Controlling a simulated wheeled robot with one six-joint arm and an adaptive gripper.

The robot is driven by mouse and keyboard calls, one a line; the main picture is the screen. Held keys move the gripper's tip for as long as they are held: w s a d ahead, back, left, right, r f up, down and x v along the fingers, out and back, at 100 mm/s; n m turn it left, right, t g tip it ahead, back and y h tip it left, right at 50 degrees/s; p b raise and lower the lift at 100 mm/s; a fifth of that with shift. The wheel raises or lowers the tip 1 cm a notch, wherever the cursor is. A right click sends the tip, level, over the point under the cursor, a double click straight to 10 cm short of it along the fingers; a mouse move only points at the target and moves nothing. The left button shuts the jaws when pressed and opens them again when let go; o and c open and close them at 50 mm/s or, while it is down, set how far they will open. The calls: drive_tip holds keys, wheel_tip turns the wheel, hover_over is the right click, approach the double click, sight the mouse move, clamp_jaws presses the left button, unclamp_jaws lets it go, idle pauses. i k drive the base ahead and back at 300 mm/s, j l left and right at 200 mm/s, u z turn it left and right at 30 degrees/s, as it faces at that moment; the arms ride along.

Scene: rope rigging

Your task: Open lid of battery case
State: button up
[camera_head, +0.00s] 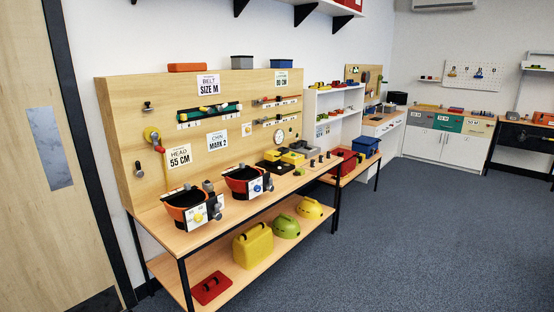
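My gripper is not in view. No case is clearly marked as the battery case, and I cannot tell which one it is. A red case (343,162) and a blue case (365,147) stand on the farther low table, and both look closed. A yellow case (253,246) with a handle on top stands on the lower shelf of the near bench and also looks closed. A flat red item (211,287) lies at the shelf's front left.
The near bench (228,214) holds orange-black headgear (183,198), black-yellow blocks and small knobs before a wooden board (125,130). Green (286,227) and yellow helmets (310,208) sit below. Cabinets (433,146) line the far wall. Grey carpet (400,235) at right is clear.

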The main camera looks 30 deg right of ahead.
sight(272, 155)
drive_tip(key=i+l+z, duration=0.1)
drive_tip(key=i+l, duration=0.25)
drive_tip(key=i, duration=0.25)
drive_tip(key=i+l, duration=0.25)
drive_tip(key=i, duration=0.35)
drive_tip(key=i+l+z, duration=0.15)
drive_tip(key=i+l, duration=0.15)
drive_tip(key=i, duration=0.3)
drive_tip(key=i+l, duration=0.2)
drive_tip(key=i, duration=0.4)
drive_tip(key=i+l+z, duration=0.15)
drive_tip(key=i, duration=0.45)
drive_tip(key=i+l, duration=0.2)
drive_tip(key=i, duration=0.45)
drive_tip(key=z, duration=0.05)
